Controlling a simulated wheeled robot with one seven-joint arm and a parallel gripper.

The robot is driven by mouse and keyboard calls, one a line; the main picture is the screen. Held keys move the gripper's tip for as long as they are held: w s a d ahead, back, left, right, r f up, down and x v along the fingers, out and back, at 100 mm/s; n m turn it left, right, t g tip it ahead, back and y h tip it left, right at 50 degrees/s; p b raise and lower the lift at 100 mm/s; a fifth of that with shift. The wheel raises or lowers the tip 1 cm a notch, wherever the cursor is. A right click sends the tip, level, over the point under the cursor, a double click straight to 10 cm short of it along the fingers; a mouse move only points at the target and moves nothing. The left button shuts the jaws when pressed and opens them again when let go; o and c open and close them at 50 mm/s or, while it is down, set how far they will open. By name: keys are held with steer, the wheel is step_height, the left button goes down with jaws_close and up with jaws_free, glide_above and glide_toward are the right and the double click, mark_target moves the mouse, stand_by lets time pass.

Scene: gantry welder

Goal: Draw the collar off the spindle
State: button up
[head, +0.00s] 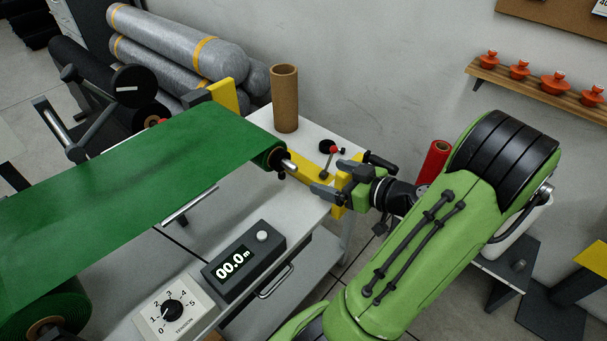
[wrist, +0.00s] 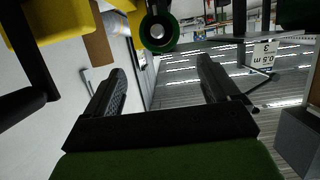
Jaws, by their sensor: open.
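The spindle (head: 289,165) is a short silver shaft end sticking out of the right end of the green roll (head: 225,137). In the wrist view the spindle end (wrist: 156,33) shows nearly end-on as a pale disc. A dark ring, which looks like the collar (wrist: 148,33), surrounds it inside the green roll's rim; I cannot make out its exact edges. My gripper (head: 329,178) is open and empty, to the right of the spindle end and apart from it. In the wrist view the spindle lies ahead, beyond and between the two fingertips (wrist: 160,66).
A yellow bracket (head: 310,170) and a red-knobbed lever (head: 333,151) stand close to my gripper. A cardboard tube (head: 285,98) stands on the white table behind. A length counter (head: 243,255) and a tension dial (head: 175,312) sit at the front.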

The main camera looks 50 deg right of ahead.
mark_target(289, 162)
steer(key=x, duration=1.5)
steer(key=shift+w+d+r, duration=0.1)
steer(key=shift+w+d, duration=0.05)
steer(key=shift+w, duration=0.1)
steer(key=shift+c, duration=0.2)
steer(key=c, duration=1.2)
steer(key=shift+s, duration=0.6)
steer(key=shift+s+d+b, duration=0.1)
steer(key=shift+s+b, duration=2.25)
steer(key=shift+s, duration=1.65)
